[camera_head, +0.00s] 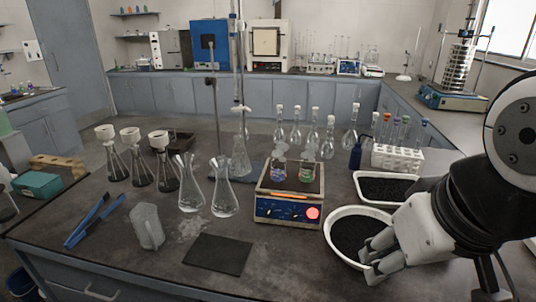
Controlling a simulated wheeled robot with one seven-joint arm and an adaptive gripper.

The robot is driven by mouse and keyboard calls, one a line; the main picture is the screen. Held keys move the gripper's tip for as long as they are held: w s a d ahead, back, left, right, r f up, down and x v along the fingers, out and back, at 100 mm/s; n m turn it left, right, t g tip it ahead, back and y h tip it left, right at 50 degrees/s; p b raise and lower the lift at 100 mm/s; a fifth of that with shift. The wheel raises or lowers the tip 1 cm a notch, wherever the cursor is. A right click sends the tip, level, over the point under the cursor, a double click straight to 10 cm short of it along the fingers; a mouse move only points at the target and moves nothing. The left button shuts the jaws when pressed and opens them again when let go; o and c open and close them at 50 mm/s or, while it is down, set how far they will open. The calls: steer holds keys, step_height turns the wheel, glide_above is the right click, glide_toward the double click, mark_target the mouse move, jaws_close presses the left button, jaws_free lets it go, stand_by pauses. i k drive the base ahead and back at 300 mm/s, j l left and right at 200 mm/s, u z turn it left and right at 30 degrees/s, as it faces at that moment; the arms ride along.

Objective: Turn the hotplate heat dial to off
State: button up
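The hotplate (290,190) stands on the dark bench, right of centre, with a pale body and a blue front panel (287,210). The panel carries small controls and a lit red round spot (312,213) at its right end. Which control is the heat dial, and how it is set, is too small to tell. Two small beakers with coloured contents sit on the hotplate's top, with pale vapour above them. My gripper (369,258) is to the right of and nearer than the hotplate, over the front of a white bowl. Its fingers look spread apart and empty, clear of the panel.
The white bowl (329,232) of black grains and a white tray (364,199) lie right of the hotplate. Two clear flasks (224,198) stand close on its left. A dark mat (217,254) lies in front. Flasks and a tube rack (398,158) stand behind.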

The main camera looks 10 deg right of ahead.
mark_target(268, 212)
steer(key=l+u, duration=0.2)
steer(key=l, duration=0.5)
steer(key=k+l+u, duration=0.1)
steer(key=l+u, duration=0.15)
steer(key=l, duration=0.45)
